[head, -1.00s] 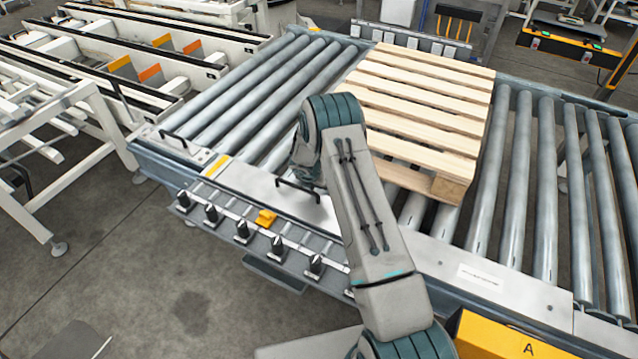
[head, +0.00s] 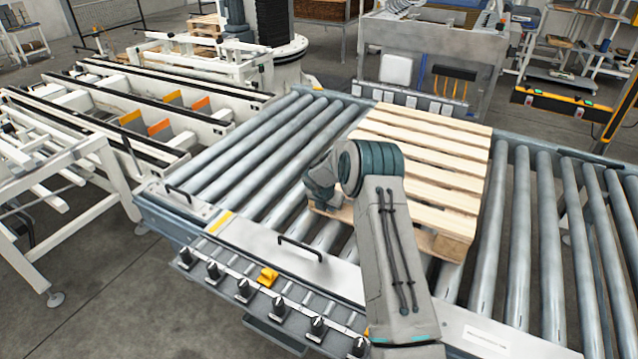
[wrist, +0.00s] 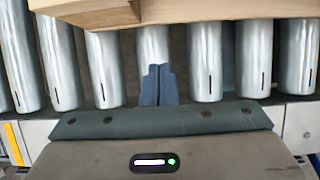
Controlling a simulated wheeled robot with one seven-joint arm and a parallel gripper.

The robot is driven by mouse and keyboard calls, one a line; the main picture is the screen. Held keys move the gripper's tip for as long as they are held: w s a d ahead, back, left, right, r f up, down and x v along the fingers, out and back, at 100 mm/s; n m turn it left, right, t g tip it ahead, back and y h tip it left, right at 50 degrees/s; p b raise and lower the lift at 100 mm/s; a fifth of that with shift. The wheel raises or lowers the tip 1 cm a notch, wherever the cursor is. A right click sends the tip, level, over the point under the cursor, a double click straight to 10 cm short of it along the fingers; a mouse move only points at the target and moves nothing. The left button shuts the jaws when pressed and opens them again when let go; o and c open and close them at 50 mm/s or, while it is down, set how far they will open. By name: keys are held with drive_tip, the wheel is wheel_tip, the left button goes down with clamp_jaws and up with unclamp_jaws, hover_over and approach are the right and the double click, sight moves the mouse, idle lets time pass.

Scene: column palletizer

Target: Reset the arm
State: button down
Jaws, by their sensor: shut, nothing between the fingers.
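My arm (head: 390,250) reaches up in the head view, in front of the roller conveyor (head: 262,140). Its bent upper joint covers part of the wooden pallet (head: 425,150).
A row of black knobs and a yellow part (head: 268,277) line the conveyor's front rail. White machine frames (head: 150,105) stand at the left. More bare rollers (head: 550,230) run at the right. The floor (head: 130,310) at the front left is clear.

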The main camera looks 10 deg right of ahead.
drive_tip(key=s+a+r+m, duration=0.1)
drive_tip(key=s+r+m, duration=0.6)
drive_tip(key=r, duration=0.5)
drive_tip(key=s+a+r+m, duration=0.1)
drive_tip(key=s+r+m, duration=0.5)
drive_tip(key=s+r, duration=0.5)
drive_tip(key=s+a+r+m+y, duration=0.1)
drive_tip(key=s+a+r+m, duration=0.1)
drive_tip(key=s+m, duration=0.5)
drive_tip(key=s+a+r+m+g+y, duration=0.1)
drive_tip(key=s+r+m, duration=0.3)
drive_tip(key=s, duration=1.6)
drive_tip(key=a+m+y, duration=0.1)
drive_tip(key=m, duration=0.3)
drive_tip(key=shift+s, duration=0.2)
drive_tip(key=shift+r, duration=0.1)
